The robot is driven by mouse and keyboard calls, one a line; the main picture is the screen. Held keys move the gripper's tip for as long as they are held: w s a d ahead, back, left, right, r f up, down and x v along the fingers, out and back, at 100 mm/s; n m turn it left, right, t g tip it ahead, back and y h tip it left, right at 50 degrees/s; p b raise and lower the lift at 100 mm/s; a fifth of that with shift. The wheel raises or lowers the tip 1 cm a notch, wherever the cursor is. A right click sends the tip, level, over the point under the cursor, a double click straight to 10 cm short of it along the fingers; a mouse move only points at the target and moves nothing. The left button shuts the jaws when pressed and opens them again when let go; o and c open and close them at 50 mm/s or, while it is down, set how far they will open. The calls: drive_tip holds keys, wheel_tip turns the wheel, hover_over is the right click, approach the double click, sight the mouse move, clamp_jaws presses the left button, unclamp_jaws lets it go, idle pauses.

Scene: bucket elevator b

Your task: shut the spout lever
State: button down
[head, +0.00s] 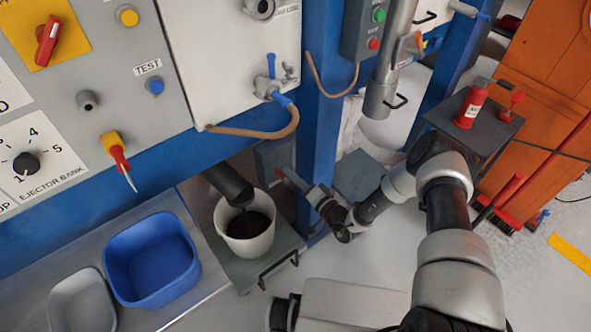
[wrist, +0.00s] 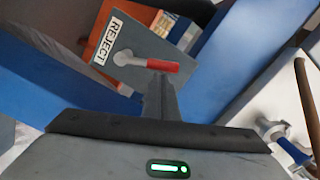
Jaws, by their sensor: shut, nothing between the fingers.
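A lever with a red grip (wrist: 164,66) sits on a grey plate marked REJECT (wrist: 112,47) in the wrist view. Its pale hub is at the left and the grip points right. In the head view the grey box (head: 268,158) stands beside the dark spout (head: 231,184), which hangs over a white bucket (head: 245,226) of dark material. My gripper (wrist: 163,84) is shut and empty, its fingertips close to the red grip. Whether they touch it I cannot tell. In the head view my gripper (head: 308,189) is just right of the box.
A blue post (head: 318,130) rises behind my gripper. A blue tub (head: 152,262) and a grey tray (head: 82,303) lie at the lower left. A hose (head: 262,132) hangs above. A dark stand (head: 475,130) with a red bottle is at right. Floor is open at lower right.

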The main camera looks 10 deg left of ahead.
drive_tip(key=shift+s+a+f+p, duration=0.15)
drive_tip(key=shift+s+a+p, duration=0.15)
drive_tip(key=shift+s+a, duration=0.25)
drive_tip(key=shift+s, duration=0.15)
idle(0.4)
